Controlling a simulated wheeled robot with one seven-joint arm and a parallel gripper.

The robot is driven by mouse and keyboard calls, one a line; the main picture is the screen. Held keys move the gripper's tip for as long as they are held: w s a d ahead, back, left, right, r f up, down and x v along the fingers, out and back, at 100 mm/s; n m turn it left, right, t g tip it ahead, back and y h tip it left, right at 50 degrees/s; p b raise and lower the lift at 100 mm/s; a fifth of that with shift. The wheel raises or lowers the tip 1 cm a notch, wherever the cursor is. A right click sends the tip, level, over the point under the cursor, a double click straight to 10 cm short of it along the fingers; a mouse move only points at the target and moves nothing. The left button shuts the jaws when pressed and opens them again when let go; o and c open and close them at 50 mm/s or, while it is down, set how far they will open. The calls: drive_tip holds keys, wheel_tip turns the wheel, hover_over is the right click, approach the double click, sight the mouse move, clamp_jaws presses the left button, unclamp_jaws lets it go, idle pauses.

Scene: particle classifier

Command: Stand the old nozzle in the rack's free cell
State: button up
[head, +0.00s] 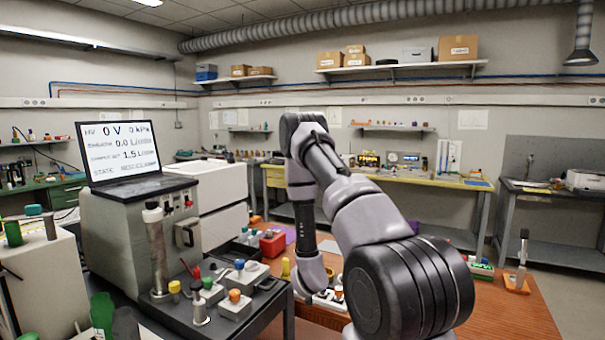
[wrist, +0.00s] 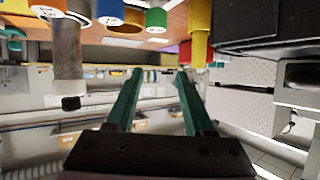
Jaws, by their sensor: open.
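The wrist view is upside down. It shows my gripper (wrist: 159,73) with two green fingers spread apart and nothing between them. In the head view my own arm hides the fingers. A grey cylinder with a black end (wrist: 68,60) stands to the left of the fingers in the wrist view, apart from them. It may be the old nozzle, but I cannot tell for sure. A low white holder (head: 328,300), partly hidden behind my arm, sits on the wooden bench in the head view and may be the rack. I cannot make out its free cell.
Blue, orange, green and yellow pieces line the top of the wrist view, close to the fingers. On the head view's left stand a laptop (head: 118,150) on a grey instrument (head: 135,235), a tall metal cylinder (head: 157,250) and several capped blocks. The wooden bench (head: 510,315) has bare room at right.

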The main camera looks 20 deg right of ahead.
wheel_tip(320, 180, up, 17)
drive_tip(key=w+a+m+g+y, duration=0.1)
drive_tip(key=w+a+m, duration=0.1)
drive_tip(key=a, duration=0.1)
drive_tip(key=s+a+r+g+y, duration=0.1)
drive_tip(key=s+a+r, duration=0.15)
drive_tip(key=r, duration=0.45)
drive_tip(key=s+a+r+y, duration=0.2)
drive_tip(key=s+r, duration=0.2)
drive_tip(key=r, duration=0.3)
drive_tip(key=s+a+r+n+g+y, duration=0.1)
drive_tip(key=s+r, duration=0.3)
drive_tip(key=s, duration=0.5)
drive_tip(key=s+a+r+n+g+y, duration=0.1)
drive_tip(key=s+a+r, duration=0.3)
drive_tip(key=s, duration=0.5)
drive_tip(key=s+a+r+n+g+y, duration=0.1)
drive_tip(key=s+a+r, duration=0.2)
drive_tip(key=s, duration=0.6)
wheel_tip(320, 180, up, 2)
drive_tip(key=shift+s+r, duration=0.1)
drive_tip(key=shift+s, duration=0.2)
